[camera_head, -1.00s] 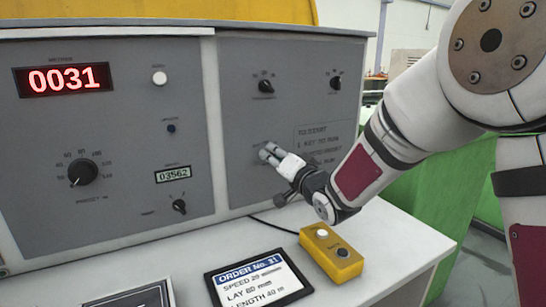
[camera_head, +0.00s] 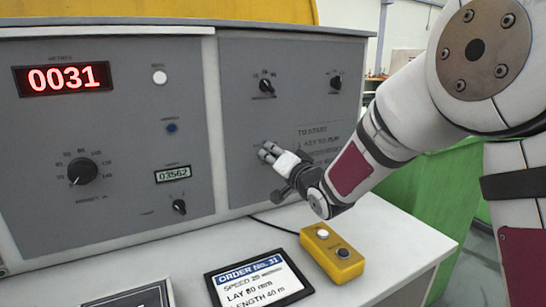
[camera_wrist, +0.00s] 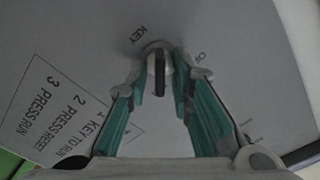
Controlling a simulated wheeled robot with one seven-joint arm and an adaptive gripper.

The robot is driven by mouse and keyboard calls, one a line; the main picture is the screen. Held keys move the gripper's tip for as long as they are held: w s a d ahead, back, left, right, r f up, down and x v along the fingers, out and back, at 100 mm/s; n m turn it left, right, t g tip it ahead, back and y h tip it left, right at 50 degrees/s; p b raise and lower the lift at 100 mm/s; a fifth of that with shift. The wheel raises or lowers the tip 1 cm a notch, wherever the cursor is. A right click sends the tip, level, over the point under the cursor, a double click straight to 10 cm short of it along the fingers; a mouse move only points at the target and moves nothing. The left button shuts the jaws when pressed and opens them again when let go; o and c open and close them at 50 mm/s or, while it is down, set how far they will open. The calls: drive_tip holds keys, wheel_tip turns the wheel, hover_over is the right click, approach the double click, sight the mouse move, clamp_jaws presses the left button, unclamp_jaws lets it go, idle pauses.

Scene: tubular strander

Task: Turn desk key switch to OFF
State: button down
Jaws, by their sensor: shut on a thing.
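The desk key switch (camera_wrist: 159,78) shows in the wrist view as a dark narrow key in a pale round collar, with the word KEY printed beside it. My gripper (camera_wrist: 162,62) has one teal-padded finger on each side of the key and is shut on it. In the head view my gripper (camera_head: 267,151) is against the right-hand grey panel (camera_head: 240,110) and hides the switch. A partly covered label, seemingly OFF (camera_wrist: 201,55), is at the upper right of the switch. I cannot tell exactly which mark the key points to.
Above are two black knobs (camera_head: 266,86). Right of my gripper is a printed start instruction label (camera_head: 318,140). A yellow button box (camera_head: 332,254) and an order tablet (camera_head: 258,283) lie on the white desk (camera_head: 395,240) below.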

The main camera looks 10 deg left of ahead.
drive_tip(key=n+b, duration=0.4)
drive_tip(key=shift+a+b, duration=0.1)
drive_tip(key=shift+b, duration=0.25)
drive_tip(key=n+b, duration=0.4)
drive_tip(key=b, duration=0.1)
drive_tip(key=shift+s+a+n, duration=0.1)
drive_tip(key=shift+s+n, duration=0.05)
drive_tip(key=shift+n, duration=0.25)
drive_tip(key=n+b, duration=0.4)
drive_tip(key=b, duration=0.1)
drive_tip(key=shift+s+a, duration=0.15)
drive_tip(key=n+b, duration=0.4)
drive_tip(key=shift+a+n, duration=0.15)
drive_tip(key=shift+n, duration=0.15)
drive_tip(key=shift+s, duration=0.1)
drive_tip(key=c, duration=1.8)
unclamp_jaws()
drive_tip(key=shift+o, duration=0.2)
